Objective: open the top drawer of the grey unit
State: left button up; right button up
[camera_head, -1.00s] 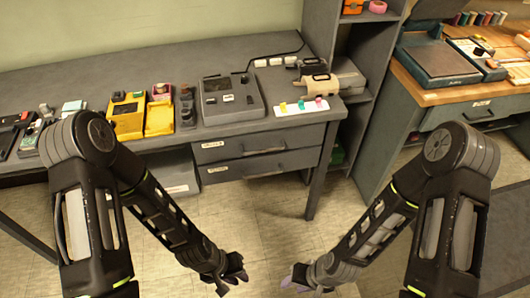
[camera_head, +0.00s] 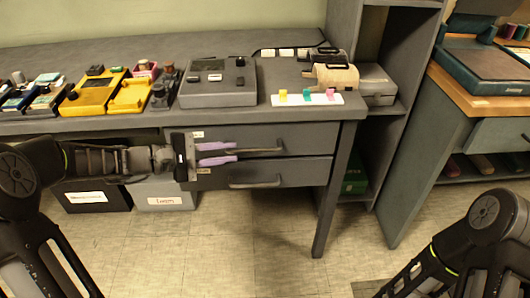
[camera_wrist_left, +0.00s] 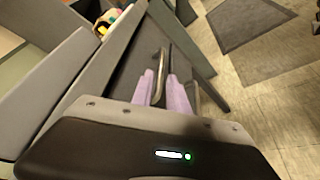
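The grey unit (camera_head: 340,190) has two drawers under its worktop, and both look shut. The top drawer (camera_head: 305,137) has a dark bar handle (camera_head: 265,150), which also shows in the left wrist view (camera_wrist_left: 161,62). The bottom drawer (camera_head: 305,172) has a similar handle. My left gripper (camera_head: 236,152) is in front of the top drawer, its two purple fingers apart, one above the other. Its tips are at the left end of the top handle. In the left wrist view the handle lines up with the gap between the fingers (camera_wrist_left: 163,80); I cannot tell whether they touch it. My right gripper is out of view.
The worktop holds yellow devices (camera_head: 95,92), a grey device (camera_head: 217,85) and a white strip with coloured pieces (camera_head: 307,99). Labelled boxes (camera_head: 165,195) stand beneath, left of the drawers. A wooden-topped bench (camera_head: 470,95) is at right. The floor before the drawers is clear.

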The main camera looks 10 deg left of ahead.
aim_at(247, 151)
pick_arm(q)
jog(key=shift+a, duration=0.15)
jog(key=shift+f, duration=0.1)
jog(key=b+x, duration=0.1)
jog(key=x, duration=0.5)
jog(key=shift+f, duration=0.15)
jog(key=shift+x, duration=0.85)
jog(key=shift+c, duration=0.4)
grip_shut()
